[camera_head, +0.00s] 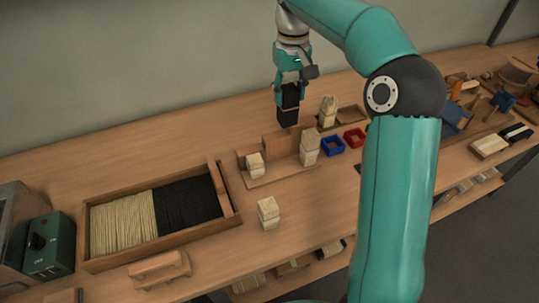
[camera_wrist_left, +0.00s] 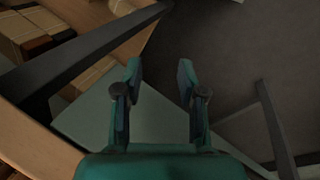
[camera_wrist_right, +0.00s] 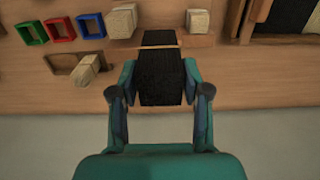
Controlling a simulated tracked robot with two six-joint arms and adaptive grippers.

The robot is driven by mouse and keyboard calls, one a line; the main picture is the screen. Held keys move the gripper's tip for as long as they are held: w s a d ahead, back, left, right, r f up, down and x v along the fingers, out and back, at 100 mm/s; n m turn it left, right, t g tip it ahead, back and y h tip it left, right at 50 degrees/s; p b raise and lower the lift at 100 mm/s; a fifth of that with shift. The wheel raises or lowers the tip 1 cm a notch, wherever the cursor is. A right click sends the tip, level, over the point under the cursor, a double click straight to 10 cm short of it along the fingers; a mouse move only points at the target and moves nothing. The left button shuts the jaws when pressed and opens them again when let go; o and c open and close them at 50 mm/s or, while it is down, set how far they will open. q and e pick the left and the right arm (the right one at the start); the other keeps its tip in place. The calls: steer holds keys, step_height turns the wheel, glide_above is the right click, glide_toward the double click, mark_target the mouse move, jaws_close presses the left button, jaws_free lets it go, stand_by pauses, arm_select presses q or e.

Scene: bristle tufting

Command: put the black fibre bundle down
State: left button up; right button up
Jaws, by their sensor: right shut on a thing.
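The black fibre bundle (camera_head: 288,108) is upright in my right gripper (camera_head: 289,86), at the back of the workbench behind a small wooden stand (camera_head: 264,181). In the right wrist view, my right gripper (camera_wrist_right: 160,76) is shut with a finger on each side of the black bundle (camera_wrist_right: 160,88). I cannot tell whether the bundle touches anything below. My left gripper (camera_wrist_left: 160,75) is open and empty in the left wrist view, beside the bench edge with floor beneath.
Pale bundles stand on the stand (camera_head: 310,148), at the front (camera_head: 268,213) and behind the trays (camera_head: 328,110). A blue tray (camera_head: 333,147) and a red tray (camera_head: 355,138) lie to the right. A wooden box (camera_head: 88,231) of pale and black fibres is left. Clear bench lies behind it.

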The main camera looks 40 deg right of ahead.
mark_target(285, 117)
steer(key=f, duration=1.9)
steer(key=shift+w+a+f+b, duration=0.15)
steer(key=shift+w+f+b, duration=0.05)
steer(key=shift+f+b, duration=0.1)
steer(key=shift+f, duration=0.1)
steer(key=o, duration=1.2)
step_height(285, 117, up, 12)
steer(key=shift+r, duration=0.15)
